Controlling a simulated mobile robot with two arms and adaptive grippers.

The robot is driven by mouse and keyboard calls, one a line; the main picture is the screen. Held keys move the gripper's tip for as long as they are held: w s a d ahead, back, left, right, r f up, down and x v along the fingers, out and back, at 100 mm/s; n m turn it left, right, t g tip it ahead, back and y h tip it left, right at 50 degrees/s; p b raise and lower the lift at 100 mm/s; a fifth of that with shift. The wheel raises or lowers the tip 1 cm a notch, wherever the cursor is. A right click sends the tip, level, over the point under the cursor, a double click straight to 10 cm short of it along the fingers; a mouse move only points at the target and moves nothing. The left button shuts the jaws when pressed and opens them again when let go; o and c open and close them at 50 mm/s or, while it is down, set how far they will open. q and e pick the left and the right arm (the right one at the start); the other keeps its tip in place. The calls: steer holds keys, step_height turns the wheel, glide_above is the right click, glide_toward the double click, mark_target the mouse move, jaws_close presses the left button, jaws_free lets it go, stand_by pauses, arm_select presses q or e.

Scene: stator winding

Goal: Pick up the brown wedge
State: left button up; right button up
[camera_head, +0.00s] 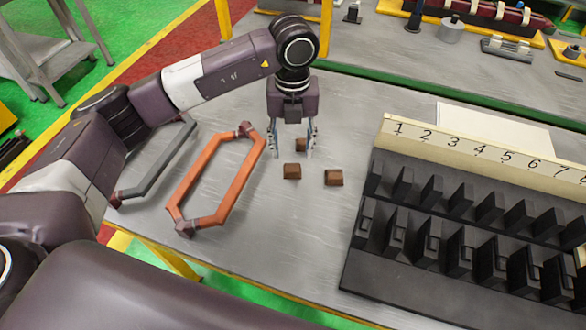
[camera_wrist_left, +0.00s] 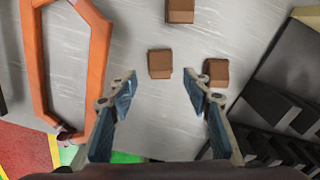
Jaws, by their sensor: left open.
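Several small brown blocks, the brown wedges, lie on the grey metal table. One brown wedge (camera_head: 292,171) sits just in front of my left gripper (camera_head: 294,152). A second wedge (camera_head: 334,177) lies to its right, and a third (camera_head: 301,145) is farther back, between the fingers as seen from the head. In the left wrist view the first wedge (camera_wrist_left: 160,63) lies ahead of the gap of my open, empty left gripper (camera_wrist_left: 160,80). The second wedge (camera_wrist_left: 216,72) is beside the right fingertip, and the third (camera_wrist_left: 180,10) is at the top edge. My right gripper is not seen.
An orange hexagonal coil (camera_head: 215,180) and a grey bar-like frame (camera_head: 155,160) lie left of the wedges. A black slotted rack (camera_head: 440,260) with a numbered strip (camera_head: 480,150) stands to the right. Bare table (camera_head: 290,235) lies in front of the wedges.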

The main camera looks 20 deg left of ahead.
mark_target(292, 166)
arm_select(q)
step_height(292, 166, down, 6)
steer(key=shift+s+r+p, duration=0.1)
steer(key=shift+r+p, duration=0.15)
steer(key=shift+p, duration=0.9)
steer(key=shift+f, duration=0.3)
steer(key=shift+c, duration=0.5)
jaws_close()
steer(key=shift+r, duration=0.1)
